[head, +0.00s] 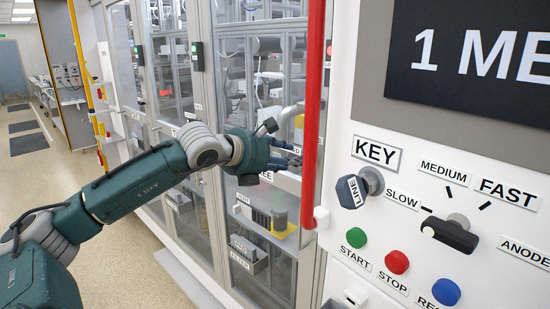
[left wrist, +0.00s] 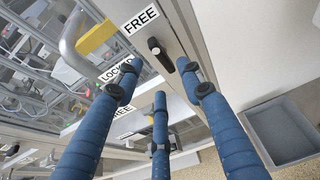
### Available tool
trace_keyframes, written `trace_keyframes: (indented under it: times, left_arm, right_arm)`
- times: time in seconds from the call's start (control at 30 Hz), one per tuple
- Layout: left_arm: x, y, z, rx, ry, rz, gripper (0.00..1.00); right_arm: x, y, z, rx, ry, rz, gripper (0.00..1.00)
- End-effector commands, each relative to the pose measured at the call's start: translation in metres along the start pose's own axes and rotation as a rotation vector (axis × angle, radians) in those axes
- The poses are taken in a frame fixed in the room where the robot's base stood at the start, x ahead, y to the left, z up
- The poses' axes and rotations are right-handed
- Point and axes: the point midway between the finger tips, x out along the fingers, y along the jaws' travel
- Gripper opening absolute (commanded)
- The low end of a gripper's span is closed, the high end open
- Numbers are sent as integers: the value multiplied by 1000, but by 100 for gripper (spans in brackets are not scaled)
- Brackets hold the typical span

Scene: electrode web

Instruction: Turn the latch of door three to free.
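My left gripper (head: 282,155) reaches to the glass door front in the head view, with its fingers at the door frame. In the left wrist view its blue fingers (left wrist: 160,85) are spread apart, with nothing between them. The black latch (left wrist: 160,53) sits on the pale door frame just beyond the fingertips, apart from them as far as I can tell. A FREE label (left wrist: 139,18) is above it and a LOCKED label (left wrist: 116,70), partly covered by a finger, is lower left. The latch is hidden in the head view. My right gripper is not in view.
A bent grey door handle with a yellow part (left wrist: 97,38) is left of the latch. A red vertical bar (head: 314,120) stands right of my gripper, before the control panel (head: 345,215) with knobs and buttons. A grey bin (left wrist: 285,132) is at right in the wrist view.

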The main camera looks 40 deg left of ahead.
Motion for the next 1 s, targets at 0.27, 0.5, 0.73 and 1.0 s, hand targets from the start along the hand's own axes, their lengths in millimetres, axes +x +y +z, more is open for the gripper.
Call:
trace_keyframes:
  times: [0.27, 0.5, 0.73, 1.0]
  left_arm:
    - [-23, 5, -2, 3, 2, 10, 39]
    - [-40, -2, 2, 11, 0, -2, 39]
    - [-56, 0, 0, 3, 0, 0, 39]
    - [-58, 0, -1, -2, 0, -1, 39]
  right_arm:
    - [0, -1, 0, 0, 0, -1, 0]
    - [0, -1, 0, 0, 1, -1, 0]
    - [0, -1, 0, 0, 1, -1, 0]
    - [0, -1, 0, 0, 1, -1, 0]
